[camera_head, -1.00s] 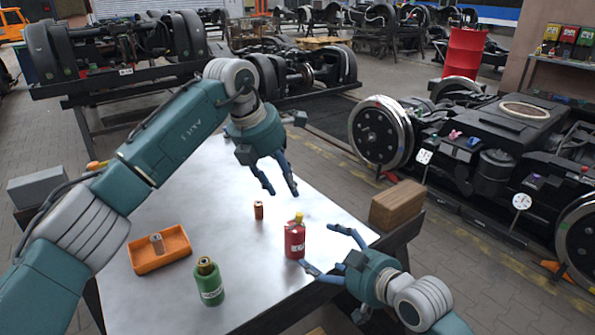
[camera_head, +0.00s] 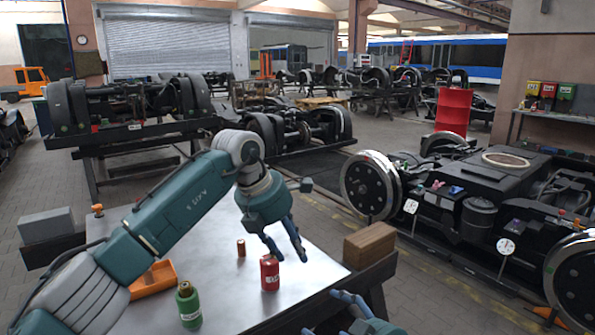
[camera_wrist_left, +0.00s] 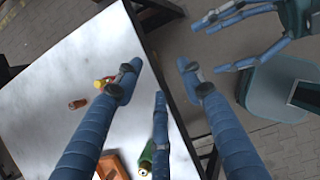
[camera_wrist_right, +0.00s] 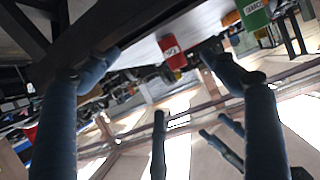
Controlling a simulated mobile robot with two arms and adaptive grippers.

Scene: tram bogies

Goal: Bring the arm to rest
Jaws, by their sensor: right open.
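My left gripper (camera_head: 284,246) hangs above the metal table, just right of and above the red bottle (camera_head: 269,273) in the head view. Its fingers are spread with nothing between them, as the left wrist view (camera_wrist_left: 158,80) also shows. My right gripper (camera_head: 350,302) is at the bottom edge of the head view, partly cut off. Its fingers stand apart and empty in the right wrist view (camera_wrist_right: 145,65). The red bottle stands upright on the table, apart from both grippers.
The table (camera_head: 225,290) also carries a green bottle (camera_head: 188,305), a small copper-coloured cylinder (camera_head: 241,247) and an orange tray (camera_head: 155,279), partly hidden by my left arm. A brown block (camera_head: 370,244) sits at the right edge. A bogie (camera_head: 480,200) stands beyond, right.

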